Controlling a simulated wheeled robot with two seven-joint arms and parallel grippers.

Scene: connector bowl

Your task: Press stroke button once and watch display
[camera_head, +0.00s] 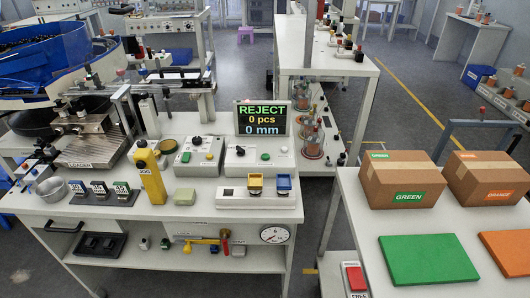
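The display (263,118) stands upright on the white workbench and reads REJECT, 0 pcs, 0 mm. I cannot tell by label which control is the stroke button. A control box (187,169) with a black knob and a green button is left of the display. A yellow lever-like piece marked JOG (151,178) stands further left. A white panel (228,198) carries a yellow and a blue block. Neither of my grippers is in view.
A green-labelled box (385,179) and an orange-labelled box (480,178) stand on the right table, behind a green mat (427,259) and an orange mat (508,250). A red-topped button box (355,279) sits lower. A blue bowl feeder (45,58) is at upper left.

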